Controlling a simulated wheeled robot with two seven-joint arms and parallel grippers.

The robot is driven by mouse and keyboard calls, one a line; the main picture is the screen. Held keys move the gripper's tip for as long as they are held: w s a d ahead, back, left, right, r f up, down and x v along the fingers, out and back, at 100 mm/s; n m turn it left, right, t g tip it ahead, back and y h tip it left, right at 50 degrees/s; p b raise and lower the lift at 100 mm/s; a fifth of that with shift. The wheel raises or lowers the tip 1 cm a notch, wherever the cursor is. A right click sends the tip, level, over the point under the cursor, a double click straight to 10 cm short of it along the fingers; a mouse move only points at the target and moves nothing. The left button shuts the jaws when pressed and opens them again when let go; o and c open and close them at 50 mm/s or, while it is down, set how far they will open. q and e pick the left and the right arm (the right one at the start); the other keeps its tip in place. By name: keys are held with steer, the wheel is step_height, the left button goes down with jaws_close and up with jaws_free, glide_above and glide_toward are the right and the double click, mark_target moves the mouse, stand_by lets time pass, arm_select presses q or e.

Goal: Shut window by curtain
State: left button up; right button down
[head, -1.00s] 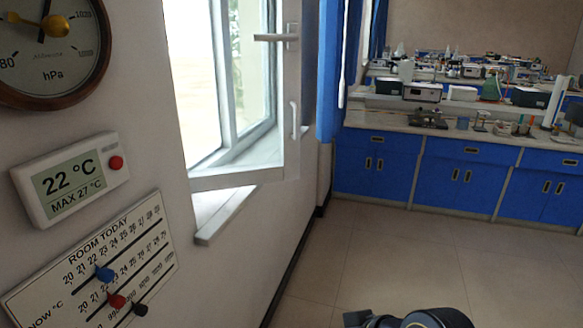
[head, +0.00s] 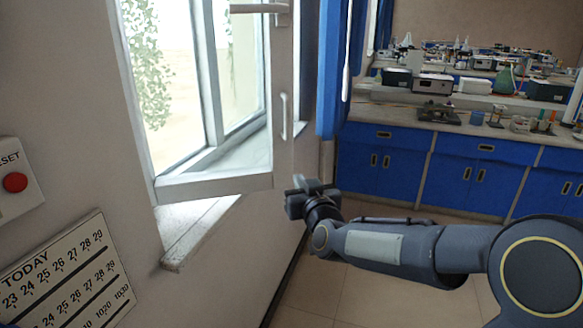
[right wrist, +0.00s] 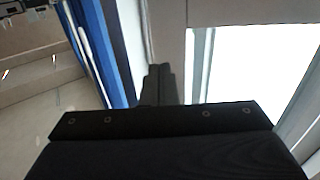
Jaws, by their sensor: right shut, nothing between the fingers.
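The window sash (head: 283,150) by the curtain stands open, swung into the room, with a white frame. A lever handle (head: 262,8) is near its top and a white pull handle (head: 284,117) is on its outer upright. The blue curtain (head: 331,70) hangs just right of the sash. My right gripper (head: 303,185) is shut and empty, close to the lower outer corner of the sash; contact cannot be told. In the right wrist view, the shut fingers (right wrist: 160,85) point toward a pale upright, with the curtain (right wrist: 92,45) to the left. My left gripper is not in view.
The window sill (head: 190,235) juts from the wall below the sash. A scale board (head: 65,270) and a white box with a red button (head: 15,182) are on the left wall. Blue cabinets (head: 385,165) stand behind. The floor between is clear.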

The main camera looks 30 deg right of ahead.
mark_target(288, 163)
steer(key=p+x, duration=0.1)
steer(key=x, duration=0.7)
steer(key=shift+w+a, duration=0.1)
steer(key=shift+w, duration=0.05)
